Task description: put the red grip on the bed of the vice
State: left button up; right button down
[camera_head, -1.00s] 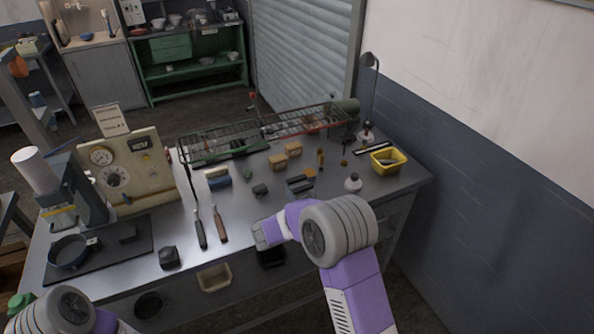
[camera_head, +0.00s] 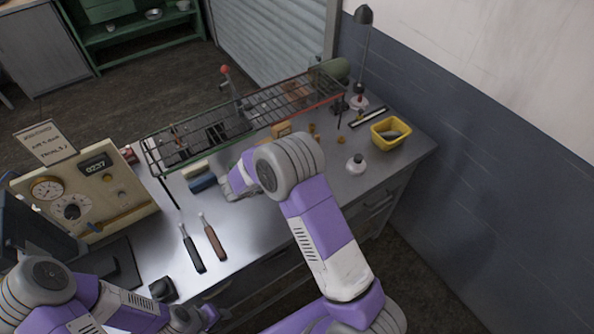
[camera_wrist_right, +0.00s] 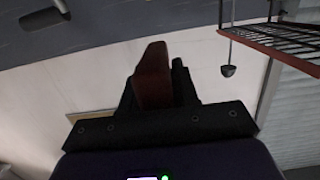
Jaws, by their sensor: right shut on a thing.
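In the right wrist view, my right gripper (camera_wrist_right: 155,92) is shut on a dark red block, the red grip (camera_wrist_right: 152,72), which sticks out past the dark fingers. In the head view, my right arm reaches over the middle of the workbench, and its wrist hides the fingers and the grip. I cannot make out the vice clearly in either current view; the right arm covers that part of the bench. My left gripper (camera_head: 207,316) is low at the bench's front edge, and its finger gap is too small to judge.
A wire rack (camera_head: 245,115) stands along the back. Two handled tools (camera_head: 203,242) lie left of my right arm, near a blue block (camera_head: 202,182). A yellow bin (camera_head: 390,132) and a lamp (camera_head: 362,60) are at right. A gauge panel (camera_head: 85,200) stands at left.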

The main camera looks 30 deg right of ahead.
jog(key=shift+w+f, duration=0.1)
jog(key=shift+f, duration=3)
jog(key=shift+f, duration=0.1)
jog(key=c, duration=0.8)
grip_release()
jog(key=shift+c, duration=0.2)
jog(key=shift+r, duration=0.2)
jog(key=s+a+r+b, duration=0.1)
jog(key=a, duration=1.1)
jog(key=shift+r, duration=0.35)
jog(key=shift+d, duration=0.1)
